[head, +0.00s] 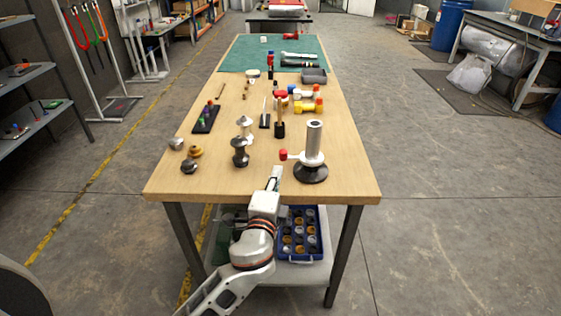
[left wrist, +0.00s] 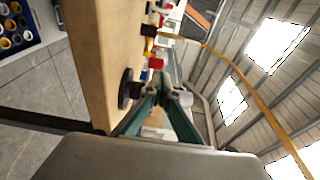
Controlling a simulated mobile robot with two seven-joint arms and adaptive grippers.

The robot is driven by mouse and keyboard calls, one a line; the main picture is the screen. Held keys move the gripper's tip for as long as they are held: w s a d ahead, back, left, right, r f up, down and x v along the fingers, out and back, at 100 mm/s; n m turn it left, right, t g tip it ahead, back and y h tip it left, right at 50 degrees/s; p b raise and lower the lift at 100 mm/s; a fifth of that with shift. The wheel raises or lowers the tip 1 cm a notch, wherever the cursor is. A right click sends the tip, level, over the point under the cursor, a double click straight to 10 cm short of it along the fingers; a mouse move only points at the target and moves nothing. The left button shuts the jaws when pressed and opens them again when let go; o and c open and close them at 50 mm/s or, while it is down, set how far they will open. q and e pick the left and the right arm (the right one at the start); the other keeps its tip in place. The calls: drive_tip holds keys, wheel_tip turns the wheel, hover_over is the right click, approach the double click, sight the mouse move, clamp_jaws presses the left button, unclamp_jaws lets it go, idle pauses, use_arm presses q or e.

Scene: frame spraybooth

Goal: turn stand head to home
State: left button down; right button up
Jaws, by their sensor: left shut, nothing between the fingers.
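The stand (head: 311,172) is on the near right of the wooden table, with a round black base. Its head (head: 314,138) is a silver upright cylinder, and a short lever with a red knob (head: 283,154) sticks out to the left. My left gripper (head: 276,172) is shut and empty, just left of the base and below the red knob; I cannot tell whether it touches the stand. In the left wrist view the closed fingers (left wrist: 161,92) show in front of the stand, and the black base (left wrist: 125,90) is partly seen beside them. My right gripper is not in view.
Dark and silver turned pieces (head: 240,152) stand left of the stand. A black rack (head: 206,119) and red and yellow-handled items (head: 308,106) lie farther back. A green mat (head: 240,55) covers the far end. A blue bin of jars (head: 287,260) is on the lower shelf.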

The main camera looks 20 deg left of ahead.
sight(281, 155)
use_arm(q)
drive_tip(key=shift+w+a, duration=0.15)
drive_tip(key=shift+w, duration=1.2)
drive_tip(key=shift+w+a, duration=0.15)
drive_tip(key=shift+w, duration=1.2)
drive_tip(key=shift+w+a+m+h+p, duration=0.3)
drive_tip(key=shift+m+h+p, duration=0.15)
drive_tip(key=shift+h, duration=0.15)
